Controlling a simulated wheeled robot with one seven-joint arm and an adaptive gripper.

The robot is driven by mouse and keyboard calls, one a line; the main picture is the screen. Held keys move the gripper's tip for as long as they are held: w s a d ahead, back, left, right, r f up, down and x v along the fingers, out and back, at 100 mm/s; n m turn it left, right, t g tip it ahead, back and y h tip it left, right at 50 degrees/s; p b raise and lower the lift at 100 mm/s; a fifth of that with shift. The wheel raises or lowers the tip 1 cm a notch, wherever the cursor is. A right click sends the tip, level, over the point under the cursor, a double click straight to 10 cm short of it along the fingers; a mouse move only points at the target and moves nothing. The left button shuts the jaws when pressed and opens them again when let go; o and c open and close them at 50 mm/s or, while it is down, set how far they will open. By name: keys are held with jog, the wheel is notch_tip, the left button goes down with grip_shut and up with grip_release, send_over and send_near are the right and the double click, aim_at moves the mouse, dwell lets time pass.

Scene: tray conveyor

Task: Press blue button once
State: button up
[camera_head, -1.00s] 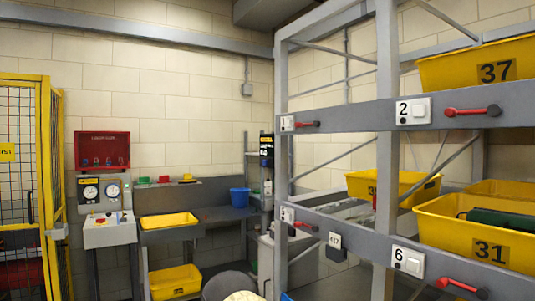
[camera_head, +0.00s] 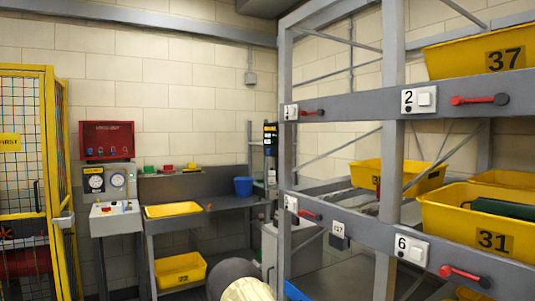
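A grey control console (camera_head: 115,217) stands at the left against the back wall. Its sloped top carries several small controls, one of them red (camera_head: 107,210). A small bluish spot (camera_head: 119,204) shows near its back edge, but it is too small to tell whether it is a blue button. Two round gauges (camera_head: 96,183) sit on the panel above. A red box (camera_head: 107,141) with small bluish items along its lower front hangs over them. My gripper is not in view. A rounded grey and cream part at the bottom middle appears to be mine.
A yellow mesh fence (camera_head: 30,160) stands left of the console. A grey bench (camera_head: 215,217) with a yellow tray (camera_head: 173,210) and a blue bucket (camera_head: 243,186) stands right of it. A grey rack (camera_head: 388,160) with yellow bins (camera_head: 470,222) fills the right side.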

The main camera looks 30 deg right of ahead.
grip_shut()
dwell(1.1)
